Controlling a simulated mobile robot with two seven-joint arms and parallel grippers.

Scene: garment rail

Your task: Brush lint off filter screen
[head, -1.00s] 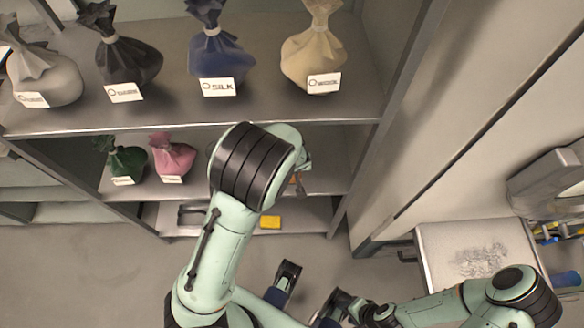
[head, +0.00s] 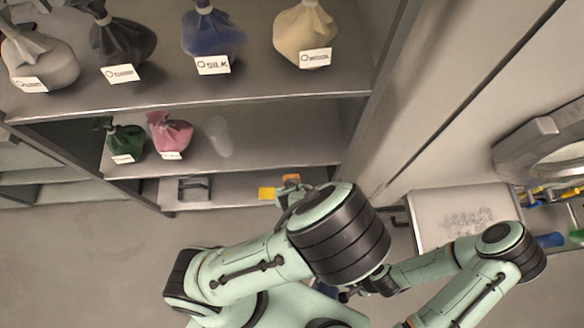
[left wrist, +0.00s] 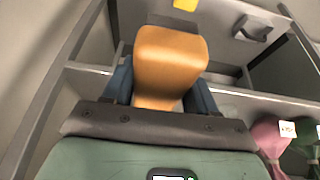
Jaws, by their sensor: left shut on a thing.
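My left gripper (left wrist: 160,92) is shut on an orange block-like handle (left wrist: 170,62), which stands up between its blue fingers in the left wrist view. In the head view a bit of the orange handle (head: 291,178) shows by the lower shelf, with the gripper mostly hidden behind my left arm. A pale flat panel with grey lint marks, seemingly the filter screen (head: 430,205), lies at the right, apart from the left gripper. My right gripper (head: 348,292) is largely hidden behind my left arm, its fingers unclear. Any bristles are not visible.
Shelves (head: 230,100) at the left hold labelled cloth bags, including a blue one (head: 212,35) and a pink one (head: 170,135). A yellow block (head: 266,193) and a dark frame-like holder (head: 193,188) are on the low shelf. A rounded machine opening (head: 560,150) stands at the right.

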